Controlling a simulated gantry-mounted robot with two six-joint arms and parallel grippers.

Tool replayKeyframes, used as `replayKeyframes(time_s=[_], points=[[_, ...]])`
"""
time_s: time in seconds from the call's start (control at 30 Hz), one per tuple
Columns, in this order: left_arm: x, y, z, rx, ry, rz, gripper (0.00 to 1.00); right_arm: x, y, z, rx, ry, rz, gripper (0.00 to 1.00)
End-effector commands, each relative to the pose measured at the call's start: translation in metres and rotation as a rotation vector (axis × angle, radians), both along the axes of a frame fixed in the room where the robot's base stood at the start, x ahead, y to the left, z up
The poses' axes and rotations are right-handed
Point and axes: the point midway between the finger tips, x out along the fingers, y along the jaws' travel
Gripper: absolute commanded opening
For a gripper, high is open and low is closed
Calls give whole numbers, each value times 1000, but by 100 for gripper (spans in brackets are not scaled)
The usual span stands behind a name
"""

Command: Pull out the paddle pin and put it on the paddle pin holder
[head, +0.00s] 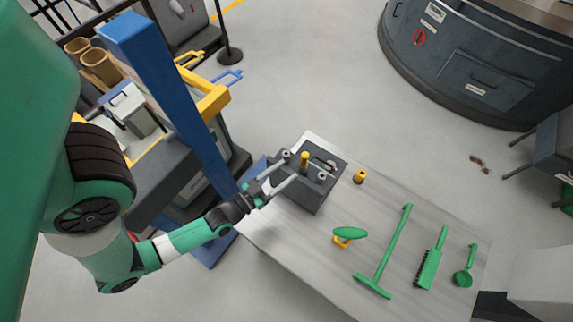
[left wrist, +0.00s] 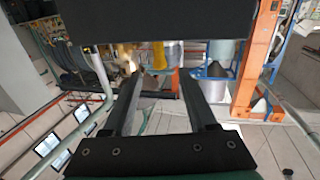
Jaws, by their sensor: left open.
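A yellow upright pin (head: 304,158), which looks like the paddle pin, stands in the top of a dark grey block (head: 312,194) on the table. My left gripper (head: 292,168) is open, its two fingers reaching over the block from the left, close to the pin. In the left wrist view the open fingers (left wrist: 160,76) point at a yellow upright shape (left wrist: 158,55), seen beyond the gap between them; I see no contact. A small yellow piece with a dark top (head: 360,177) stands on the table right of the block; I cannot tell whether it is the holder. My right gripper is out of view.
The table (head: 300,240) also carries a green paddle-like piece on a yellow stand (head: 348,234), a long green tool (head: 390,250), a green brush (head: 432,262) and a green scoop (head: 465,270). A blue post (head: 165,90) stands left of the block.

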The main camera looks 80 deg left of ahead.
Motion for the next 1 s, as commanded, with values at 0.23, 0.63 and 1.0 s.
replayKeyframes(time_s=[0.23,0.63,1.0], points=[[25,14,3,2,-4,-1,58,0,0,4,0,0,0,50],[93,50,2,1,-3,-2,58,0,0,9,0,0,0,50],[102,55,1,0,-1,-2,58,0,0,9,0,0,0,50]])
